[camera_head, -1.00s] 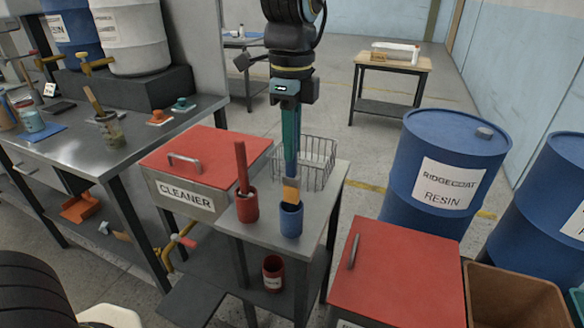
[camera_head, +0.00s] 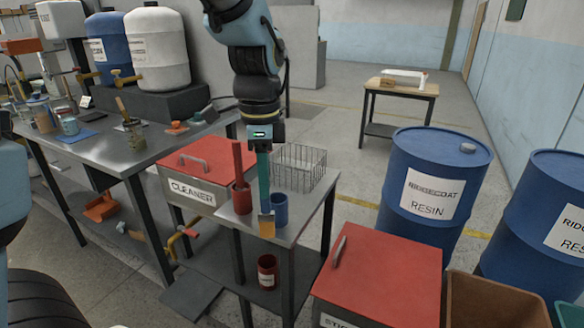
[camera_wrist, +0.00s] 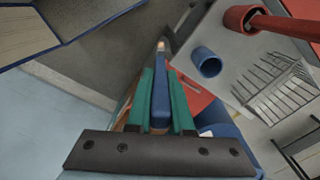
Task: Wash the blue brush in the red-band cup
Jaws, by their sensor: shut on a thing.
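My gripper (camera_head: 264,182) is shut on the blue brush, pointing down. Its blue handle (camera_wrist: 160,98) shows between the green fingers in the wrist view, and its tan bristles (camera_head: 267,225) hang in front of the blue cup (camera_head: 280,207), outside it. In the wrist view the brush tip is left of the blue cup (camera_wrist: 206,62), apart from it. A red cup (camera_head: 241,200) with a red-handled brush (camera_head: 238,163) in it stands left of the blue cup. Another dark red cup with a pale label (camera_head: 267,271) stands on the lower shelf. I cannot tell which is the red-band cup.
A wire basket (camera_head: 300,168) stands behind the cups on the small steel table. The red-lidded cleaner box (camera_head: 188,190) is at left, another red-lidded box (camera_head: 378,268) at front right. Blue resin drums (camera_head: 433,178) stand at right. A workbench (camera_head: 155,147) with pots is at left.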

